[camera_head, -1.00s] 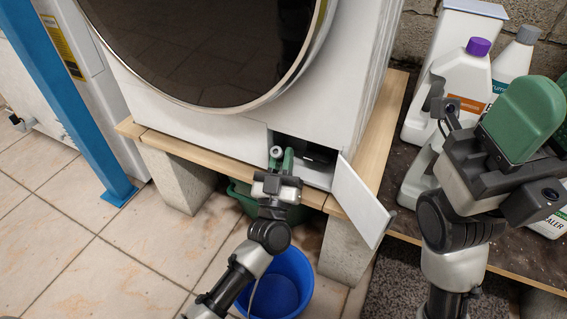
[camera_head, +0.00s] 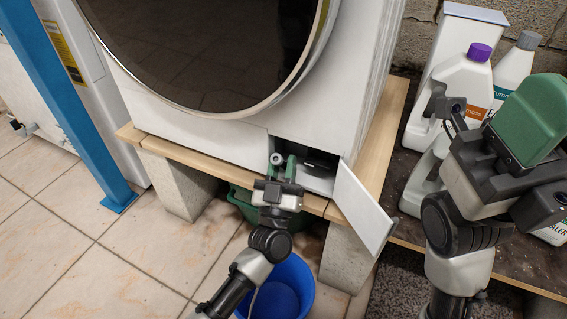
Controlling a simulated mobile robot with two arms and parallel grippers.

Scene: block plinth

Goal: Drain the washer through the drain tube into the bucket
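The white washer (camera_head: 190,125) stands on a wooden board, with its small service flap (camera_head: 362,208) swung open at the lower right. My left gripper (camera_head: 284,168) reaches up to the opening. A small light round end (camera_head: 276,158), perhaps the drain tube's cap, shows at its left finger. I cannot tell whether the fingers hold it. The blue bucket (camera_head: 284,288) stands on the floor below, partly hidden by my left arm. My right gripper (camera_head: 528,115) is raised at the right, in front of the bottles; its finger opening is not clear.
The wooden board (camera_head: 190,154) rests on concrete blocks (camera_head: 345,262). A green tub (camera_head: 245,205) sits under it. White bottles, one with a purple cap (camera_head: 479,52), stand at the right. A blue post (camera_head: 75,110) rises at the left. Tiled floor at the left is free.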

